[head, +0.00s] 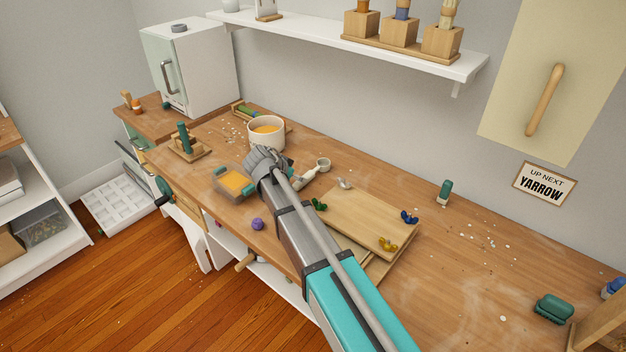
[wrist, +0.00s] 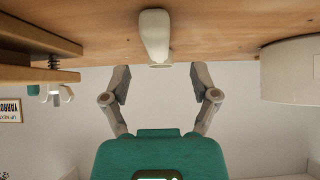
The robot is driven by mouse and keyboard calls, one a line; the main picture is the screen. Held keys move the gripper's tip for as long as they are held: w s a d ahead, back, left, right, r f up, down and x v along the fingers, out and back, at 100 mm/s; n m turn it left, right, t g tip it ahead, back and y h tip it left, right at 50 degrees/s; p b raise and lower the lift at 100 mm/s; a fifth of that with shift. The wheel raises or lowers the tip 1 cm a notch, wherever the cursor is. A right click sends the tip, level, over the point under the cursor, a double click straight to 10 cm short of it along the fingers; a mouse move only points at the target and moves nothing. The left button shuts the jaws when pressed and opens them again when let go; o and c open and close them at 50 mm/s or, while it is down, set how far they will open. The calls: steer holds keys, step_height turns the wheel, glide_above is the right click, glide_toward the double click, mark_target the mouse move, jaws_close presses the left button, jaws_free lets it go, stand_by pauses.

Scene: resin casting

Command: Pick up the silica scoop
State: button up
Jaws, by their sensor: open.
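The silica scoop appears to be the pale cream tool (head: 304,181) lying on the workbench, with a small round cup (head: 323,165) at its far end. In the wrist view a cream, rounded handle (wrist: 154,38) shows on the wood, roughly centred ahead of the fingers. My gripper (wrist: 161,80) is open and empty, its two grey fingers spread to either side below the handle in the picture. A small gap seems to separate the fingertips from it. In the head view my arm hides the gripper's fingers.
A white pot of orange stuff (head: 266,134) stands behind my arm, and a tub of orange material (head: 235,182) is left of it. A wooden board (head: 365,222) with small coloured pieces is to the right. A purple ball (head: 257,224) lies near the front edge.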

mark_target(312, 175)
stand_by(0.4)
steer(key=shift+d+b+x, duration=0.2)
steer(key=shift+b+x, duration=1.5)
steer(key=shift+x, duration=1)
steer(key=shift+r, duration=0.15)
jaws_close()
